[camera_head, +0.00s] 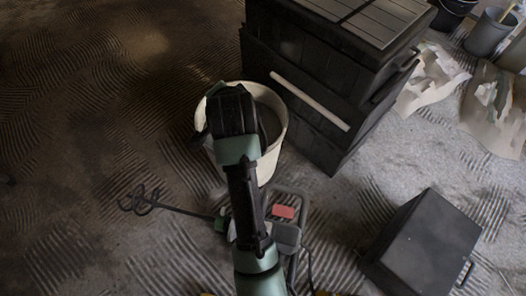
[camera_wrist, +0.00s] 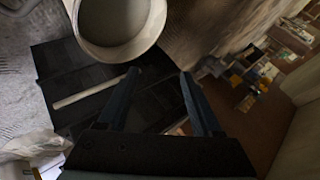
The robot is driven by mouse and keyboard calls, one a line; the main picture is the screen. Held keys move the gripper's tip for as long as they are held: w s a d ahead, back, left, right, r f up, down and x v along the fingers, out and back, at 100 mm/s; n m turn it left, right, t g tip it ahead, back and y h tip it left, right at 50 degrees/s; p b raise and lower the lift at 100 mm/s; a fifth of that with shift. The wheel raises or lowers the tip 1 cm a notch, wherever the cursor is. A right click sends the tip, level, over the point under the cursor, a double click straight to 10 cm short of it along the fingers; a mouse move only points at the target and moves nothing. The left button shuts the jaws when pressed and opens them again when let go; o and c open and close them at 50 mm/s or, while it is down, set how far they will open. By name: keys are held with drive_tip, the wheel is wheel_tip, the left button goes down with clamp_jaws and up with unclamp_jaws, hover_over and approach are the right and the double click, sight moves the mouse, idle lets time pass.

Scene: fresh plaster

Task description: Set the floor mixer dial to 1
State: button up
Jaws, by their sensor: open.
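The floor mixer lies on the floor in the head view. Its whisk (camera_head: 140,200) points left, and its grey frame and body with a red patch (camera_head: 284,212) show to the right of my arm. My arm covers the middle of the mixer, and I cannot make out the dial. My gripper (camera_wrist: 160,74) is open and empty in the wrist view, its two dark fingers apart. In the head view my wrist is above the white bucket, beyond the mixer body, and hides the fingertips. The mixer cannot be made out in the wrist view.
A white bucket (camera_head: 275,108) with grey contents stands behind my wrist. A large black chest (camera_head: 310,120) with a pale rod stands behind it. A black box (camera_head: 425,243) sits at right. Crumpled paper (camera_head: 495,105) and buckets (camera_head: 487,36) are at upper right. The left floor is mostly clear.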

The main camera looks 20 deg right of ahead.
drive_tip(key=s+f+m+g+y+b, duration=0.1)
drive_tip(key=s+f+m+g+b, duration=0.3)
drive_tip(key=f, duration=0.9)
drive_tip(key=s+f+m+g+b, duration=0.1)
drive_tip(key=s+f+g+b, duration=0.1)
drive_tip(key=s+f+b, duration=0.8)
drive_tip(key=s+f+m+g+y, duration=0.1)
drive_tip(key=s+f+m+g, duration=0.2)
drive_tip(key=f, duration=1.3)
drive_tip(key=shift+n, duration=0.4)
drive_tip(key=f+b, duration=0.3)
drive_tip(key=f, duration=0.1)
drive_tip(key=f+b, duration=0.3)
drive_tip(key=f, duration=0.1)
drive_tip(key=f+b, duration=0.3)
drive_tip(key=f, duration=0.1)
drive_tip(key=shift+s+d+f, duration=0.25)
drive_tip(key=shift+f, duration=0.05)
clamp_jaws()
